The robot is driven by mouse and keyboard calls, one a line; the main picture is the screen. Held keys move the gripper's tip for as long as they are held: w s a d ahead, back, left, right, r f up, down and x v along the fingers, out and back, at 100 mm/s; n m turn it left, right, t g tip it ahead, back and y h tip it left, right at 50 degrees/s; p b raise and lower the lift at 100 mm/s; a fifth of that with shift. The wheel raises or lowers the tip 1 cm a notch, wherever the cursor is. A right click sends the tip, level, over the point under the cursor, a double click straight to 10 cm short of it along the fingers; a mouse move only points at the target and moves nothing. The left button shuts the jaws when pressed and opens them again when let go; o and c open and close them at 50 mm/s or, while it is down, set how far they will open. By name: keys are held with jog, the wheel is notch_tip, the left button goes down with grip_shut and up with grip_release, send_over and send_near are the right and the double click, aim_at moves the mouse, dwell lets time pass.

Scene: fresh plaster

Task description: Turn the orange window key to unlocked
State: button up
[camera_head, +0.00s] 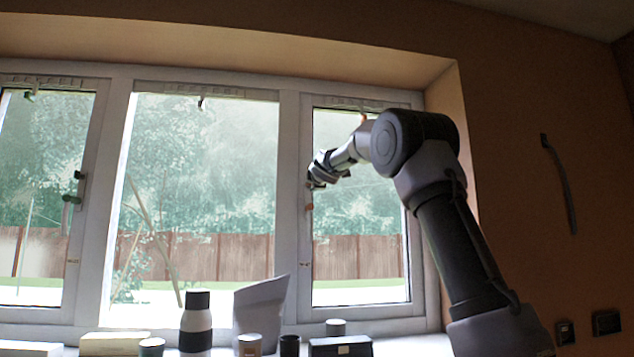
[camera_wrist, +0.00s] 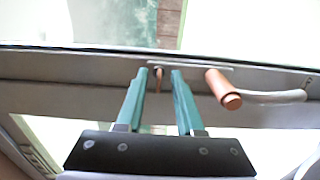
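The orange window key (camera_wrist: 159,84) shows in the wrist view as a small upright piece at a plate on the white window frame (camera_wrist: 100,68). My gripper (camera_wrist: 160,74) is open, with one teal finger on each side of the key. A gap shows between the key and each finger. An orange-tipped window handle (camera_wrist: 224,90) with a pale curved lever is just right of the fingers. In the head view my gripper (camera_head: 315,178) is at the left upright of the right-hand window. The key itself cannot be made out there.
The left window has its own handle (camera_head: 79,188). On the sill stand a dark-and-white bottle (camera_head: 196,325), a grey angled item (camera_head: 260,305), several small cups and boxes, including a dark box (camera_head: 340,347). The space in front of the middle pane is clear above them.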

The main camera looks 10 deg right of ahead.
jog(key=s, duration=1)
jog(key=shift+d, duration=0.1)
dwell(0.3)
jog(key=s+d+f+m+g+h, duration=0.1)
jog(key=s+d+f+m+g, duration=0.2)
jog(key=s+d+f+m, duration=0.5)
jog(key=s+d+f+m+g+h, duration=0.1)
jog(key=s+d+f+m+g, duration=0.2)
jog(key=s+d+f+m, duration=0.55)
jog(key=s+a+f+m+g+y, duration=0.1)
jog(key=s+a+f, duration=0.3)
jog(key=s, duration=0.4)
jog(key=s+a+f+m+g+y, duration=0.1)
jog(key=s+a+f+m+g, duration=0.1)
jog(key=s+a+f, duration=0.2)
jog(key=s+a+f+m+g+y, duration=0.2)
jog(key=s+a+f, duration=0.2)
jog(key=s+f, duration=0.4)
jog(key=s, duration=0.4)
jog(key=shift+s+f, duration=0.25)
jog(key=shift+f, duration=0.1)
jog(key=shift+d+m, duration=0.1)
jog(key=shift+m, duration=0.15)
